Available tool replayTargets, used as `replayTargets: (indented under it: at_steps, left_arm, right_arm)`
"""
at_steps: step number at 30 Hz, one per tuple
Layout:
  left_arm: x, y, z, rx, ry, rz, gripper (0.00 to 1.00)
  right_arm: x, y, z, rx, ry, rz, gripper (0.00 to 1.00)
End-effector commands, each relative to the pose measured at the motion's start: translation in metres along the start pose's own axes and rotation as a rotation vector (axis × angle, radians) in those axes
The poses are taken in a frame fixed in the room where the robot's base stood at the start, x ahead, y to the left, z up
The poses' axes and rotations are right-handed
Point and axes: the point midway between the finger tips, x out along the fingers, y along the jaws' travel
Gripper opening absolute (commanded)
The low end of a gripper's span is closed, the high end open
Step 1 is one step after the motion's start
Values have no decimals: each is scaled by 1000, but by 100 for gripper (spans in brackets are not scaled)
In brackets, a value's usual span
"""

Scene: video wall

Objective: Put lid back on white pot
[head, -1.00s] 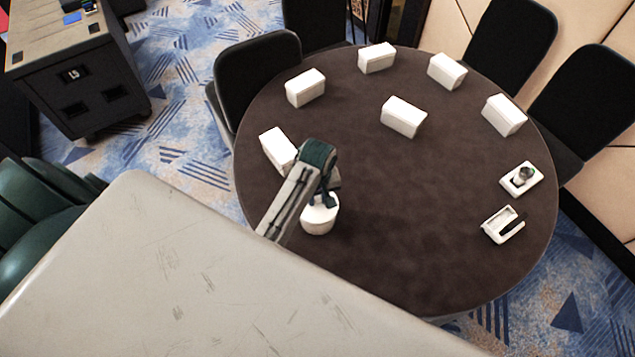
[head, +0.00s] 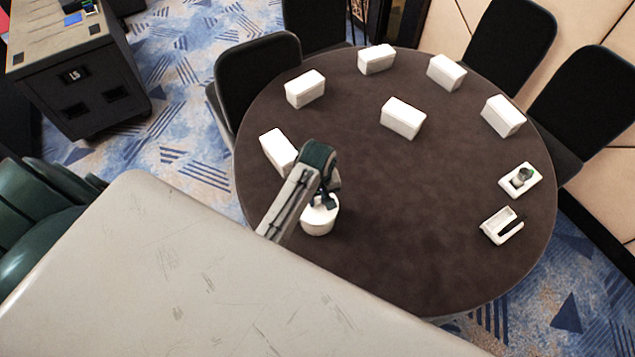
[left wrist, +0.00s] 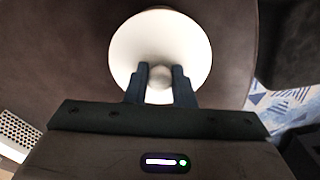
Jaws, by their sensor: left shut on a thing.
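The white pot (head: 317,229) stands upright on the round dark table, near its left front side. My left gripper (head: 323,203) reaches over the pot's top from above. In the left wrist view, the white round lid (left wrist: 160,32) fills the space beyond the fingers. The left gripper (left wrist: 160,78) is shut on the lid's round knob (left wrist: 160,73). The lid is at the top of the pot, partly hidden by the gripper in the head view. I cannot tell whether it is fully seated on the rim. My right gripper is not in view.
Several white boxes, one of them (head: 278,151) close behind my left arm, stand on the round table (head: 400,230). A white tray (head: 521,181) and an open white holder (head: 502,227) are at the right.

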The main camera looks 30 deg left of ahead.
Motion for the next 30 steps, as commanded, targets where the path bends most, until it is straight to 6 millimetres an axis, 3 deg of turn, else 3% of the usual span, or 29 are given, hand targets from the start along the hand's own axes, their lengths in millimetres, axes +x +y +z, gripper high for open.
replayTargets:
  at_steps: [30]
  left_arm:
    - [3,0,0,0,0,0,0]
  right_arm:
    - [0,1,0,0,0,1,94]
